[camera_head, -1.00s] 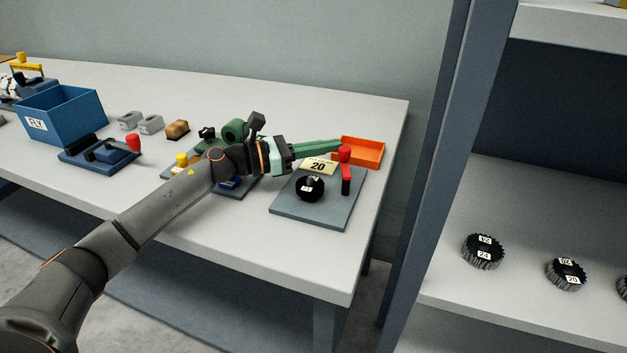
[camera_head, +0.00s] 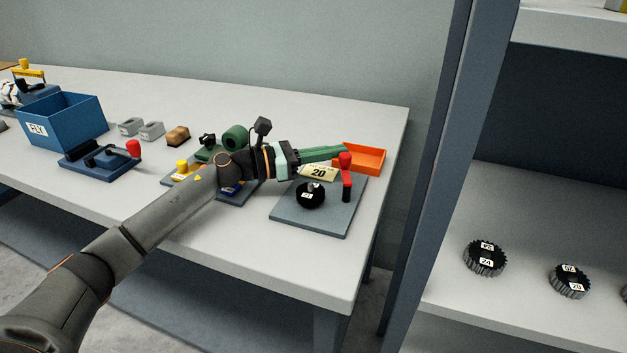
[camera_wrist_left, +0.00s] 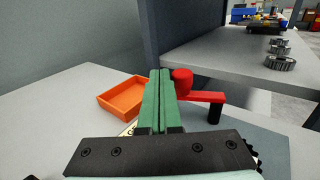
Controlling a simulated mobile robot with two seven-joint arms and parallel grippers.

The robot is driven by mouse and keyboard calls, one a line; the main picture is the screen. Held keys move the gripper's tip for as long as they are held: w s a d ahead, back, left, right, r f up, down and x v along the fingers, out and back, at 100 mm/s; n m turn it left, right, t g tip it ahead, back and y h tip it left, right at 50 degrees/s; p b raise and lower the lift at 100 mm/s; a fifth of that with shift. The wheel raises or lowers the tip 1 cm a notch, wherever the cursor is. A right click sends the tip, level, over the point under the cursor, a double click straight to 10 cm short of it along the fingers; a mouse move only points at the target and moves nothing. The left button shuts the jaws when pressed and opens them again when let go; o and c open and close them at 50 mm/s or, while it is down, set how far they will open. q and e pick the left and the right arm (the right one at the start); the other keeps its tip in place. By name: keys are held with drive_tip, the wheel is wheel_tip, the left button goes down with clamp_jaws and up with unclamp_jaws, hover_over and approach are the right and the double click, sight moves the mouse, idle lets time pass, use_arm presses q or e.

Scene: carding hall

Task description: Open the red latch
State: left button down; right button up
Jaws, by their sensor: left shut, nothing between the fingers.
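The red latch (camera_head: 347,181) stands on a grey base plate (camera_head: 294,216) near the bench's right end. It has a round red knob (camera_head: 345,160), a red arm and a black post. In the left wrist view the latch arm (camera_wrist_left: 205,97) runs from the knob (camera_wrist_left: 183,77) to the black post at right. My left gripper (camera_head: 341,149) has green fingers, shut and empty. Its tips lie beside the knob, on the knob's left in the wrist view (camera_wrist_left: 160,74). I cannot tell whether they touch it. My right gripper is out of view.
A black knob (camera_head: 310,195) and a yellow card marked 20 (camera_head: 318,173) are on the same plate. An orange tray (camera_head: 372,159) sits behind it. Under my forearm is another fixture plate. A shelf with black gears (camera_head: 486,258) stands to the right.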

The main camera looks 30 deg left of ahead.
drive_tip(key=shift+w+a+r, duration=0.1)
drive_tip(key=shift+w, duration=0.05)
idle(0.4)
use_arm(q)
drive_tip(key=shift+s+a, duration=0.2)
drive_tip(key=shift+a, duration=0.1)
drive_tip(key=b+v, duration=0.1)
drive_tip(key=v, duration=0.7)
drive_tip(key=shift+s+a+f+b, duration=0.15)
drive_tip(key=shift+s+b, duration=0.15)
drive_tip(key=shift+v, duration=1.25)
drive_tip(key=shift+s+a, duration=0.25)
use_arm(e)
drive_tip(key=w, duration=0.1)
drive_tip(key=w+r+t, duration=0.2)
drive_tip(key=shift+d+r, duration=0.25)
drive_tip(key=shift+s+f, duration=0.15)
